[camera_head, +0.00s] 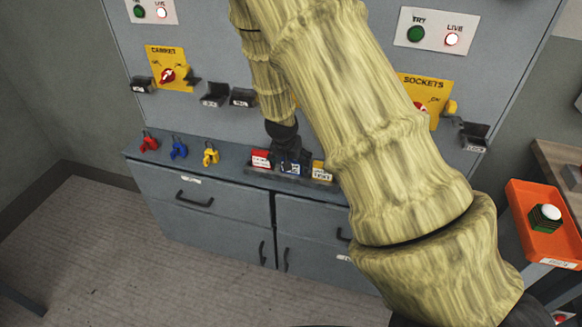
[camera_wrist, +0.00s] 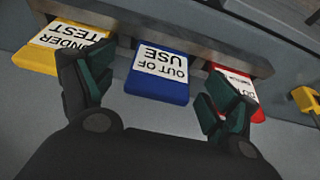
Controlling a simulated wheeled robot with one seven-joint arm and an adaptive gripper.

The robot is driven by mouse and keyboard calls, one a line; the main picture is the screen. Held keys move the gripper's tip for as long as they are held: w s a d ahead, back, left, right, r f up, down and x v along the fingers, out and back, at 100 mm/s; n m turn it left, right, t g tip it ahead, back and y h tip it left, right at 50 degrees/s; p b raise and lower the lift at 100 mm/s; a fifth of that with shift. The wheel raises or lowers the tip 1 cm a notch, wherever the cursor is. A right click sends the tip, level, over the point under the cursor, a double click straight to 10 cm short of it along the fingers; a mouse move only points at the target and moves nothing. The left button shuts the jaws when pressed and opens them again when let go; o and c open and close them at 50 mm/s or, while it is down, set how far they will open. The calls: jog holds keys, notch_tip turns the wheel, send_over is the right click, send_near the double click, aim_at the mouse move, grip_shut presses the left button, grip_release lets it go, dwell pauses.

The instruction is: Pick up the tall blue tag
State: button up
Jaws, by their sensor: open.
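The blue tag (camera_wrist: 160,85), with a white label reading "OUT OF USE", stands in a grey rack (camera_wrist: 195,62) between two other tags. It also shows in the head view (camera_head: 290,168), partly hidden by my gripper (camera_head: 289,158). In the wrist view my gripper (camera_wrist: 155,88) is open and empty, with one dark green finger on each side of the blue tag. I cannot tell whether the fingers touch it. The left finger overlaps the yellow "UNDER TEST" tag (camera_wrist: 48,52), and the right finger overlaps the red tag (camera_wrist: 245,88).
Red (camera_head: 148,145), blue (camera_head: 179,150) and yellow (camera_head: 210,155) padlocks lie left of the rack on the grey cabinet top. A panel with yellow CABINET (camera_head: 160,58) and SOCKETS (camera_head: 425,85) plates rises behind. An orange tray (camera_head: 520,230) stands at the right.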

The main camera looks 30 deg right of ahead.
jog(key=x, duration=0.3)
jog(key=shift+w+f, duration=0.15)
jog(key=shift+f, duration=0.05)
jog(key=c, duration=1)
jog(key=shift+r, duration=0.1)
